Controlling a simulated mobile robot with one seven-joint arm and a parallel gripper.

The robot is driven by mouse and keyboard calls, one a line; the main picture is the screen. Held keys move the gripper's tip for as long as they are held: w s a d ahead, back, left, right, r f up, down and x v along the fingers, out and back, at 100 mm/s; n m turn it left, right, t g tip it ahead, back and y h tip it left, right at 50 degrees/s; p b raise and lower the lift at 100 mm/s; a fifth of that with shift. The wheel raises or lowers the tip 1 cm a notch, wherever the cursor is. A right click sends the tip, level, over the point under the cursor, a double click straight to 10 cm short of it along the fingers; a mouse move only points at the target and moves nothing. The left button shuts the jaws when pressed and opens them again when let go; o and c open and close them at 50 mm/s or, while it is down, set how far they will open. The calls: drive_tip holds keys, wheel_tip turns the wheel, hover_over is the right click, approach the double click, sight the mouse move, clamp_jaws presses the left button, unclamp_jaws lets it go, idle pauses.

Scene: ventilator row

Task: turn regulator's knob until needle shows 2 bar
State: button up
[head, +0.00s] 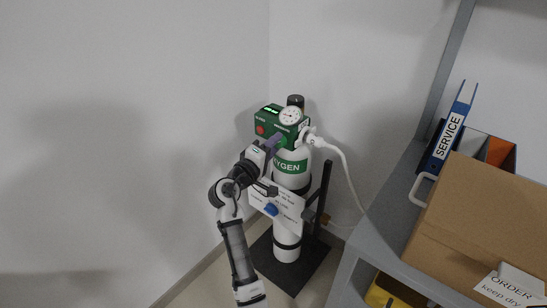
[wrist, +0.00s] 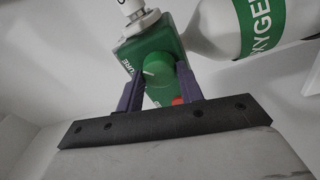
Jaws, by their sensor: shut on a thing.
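The regulator is a green box (head: 268,116) at the top of a white oxygen cylinder (head: 291,177). Its round white gauge (head: 290,116) faces up toward the head camera; the needle is too small to read. In the wrist view the green knob (wrist: 171,78) with a pale pointer mark stands out from the regulator face (wrist: 150,38). My gripper (wrist: 160,80) has its two purple fingers on either side of the knob and is shut on it. In the head view my gripper (head: 277,140) reaches the regulator from the lower left and hides the knob.
A white hose (head: 343,160) runs right from the regulator and down. The cylinder stands on a dark base (head: 301,264) in the wall corner. A grey shelf (head: 384,217) at right holds a cardboard box (head: 480,220) and a blue SERVICE binder (head: 449,135). Floor at left is clear.

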drive_tip(key=shift+f+m+b, duration=0.1)
drive_tip(key=shift+m+b, duration=1.2)
drive_tip(key=shift+b, duration=0.05)
drive_tip(key=o, duration=1)
drive_tip(key=b+v, duration=0.1)
drive_tip(key=v, duration=1.2)
drive_tip(key=shift+s+a, duration=0.3)
drive_tip(key=shift+a, duration=0.05)
